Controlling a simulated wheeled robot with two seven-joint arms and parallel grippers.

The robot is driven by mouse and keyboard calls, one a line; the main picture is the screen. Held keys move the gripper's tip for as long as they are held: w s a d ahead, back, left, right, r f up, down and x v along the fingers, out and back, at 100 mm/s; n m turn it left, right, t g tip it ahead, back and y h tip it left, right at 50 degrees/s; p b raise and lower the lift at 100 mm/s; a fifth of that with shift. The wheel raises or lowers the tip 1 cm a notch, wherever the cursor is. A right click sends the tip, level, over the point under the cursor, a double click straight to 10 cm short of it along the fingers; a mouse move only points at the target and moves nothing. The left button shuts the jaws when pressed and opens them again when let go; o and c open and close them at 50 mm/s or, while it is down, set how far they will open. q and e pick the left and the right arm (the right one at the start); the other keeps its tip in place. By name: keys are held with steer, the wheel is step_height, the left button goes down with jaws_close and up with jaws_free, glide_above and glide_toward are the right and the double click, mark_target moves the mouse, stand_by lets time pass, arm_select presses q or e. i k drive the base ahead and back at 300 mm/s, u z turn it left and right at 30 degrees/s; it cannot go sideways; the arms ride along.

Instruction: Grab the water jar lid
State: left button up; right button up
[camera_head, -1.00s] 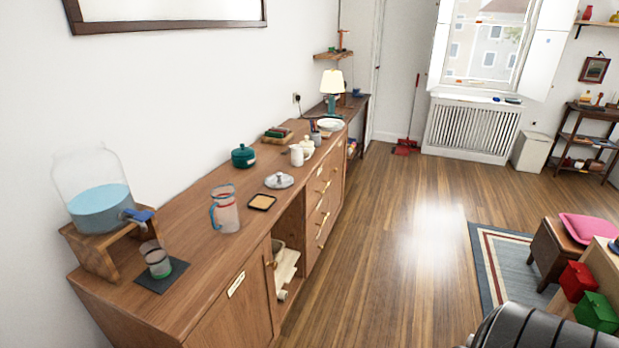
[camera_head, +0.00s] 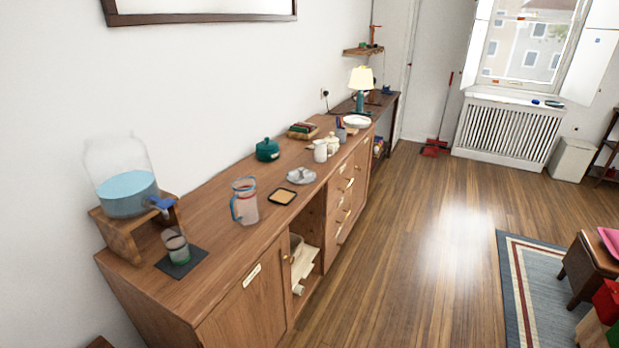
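A large clear glass water jar (camera_head: 127,190) with blue water and a blue tap stands on a wooden stand (camera_head: 118,238) at the left end of the long sideboard. Its top looks open. A pale grey round lid-like piece with a raised knob (camera_head: 301,175) lies on the sideboard, right of a glass pitcher (camera_head: 244,205) with a blue handle. It looks like the water jar lid, though it is small in view. Neither of my grippers is in view.
The wooden sideboard (camera_head: 215,213) runs along the wall. Near the lid are a tan coaster (camera_head: 283,197), a green pot (camera_head: 267,149) and a white mug (camera_head: 320,152). A glass (camera_head: 176,247) stands on a dark mat. The wood floor (camera_head: 400,240) in front is clear.

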mark_target(300, 176)
steer(key=z, duration=1.25)
steer(key=i, duration=4.95)
steer(key=u, duration=3.25)
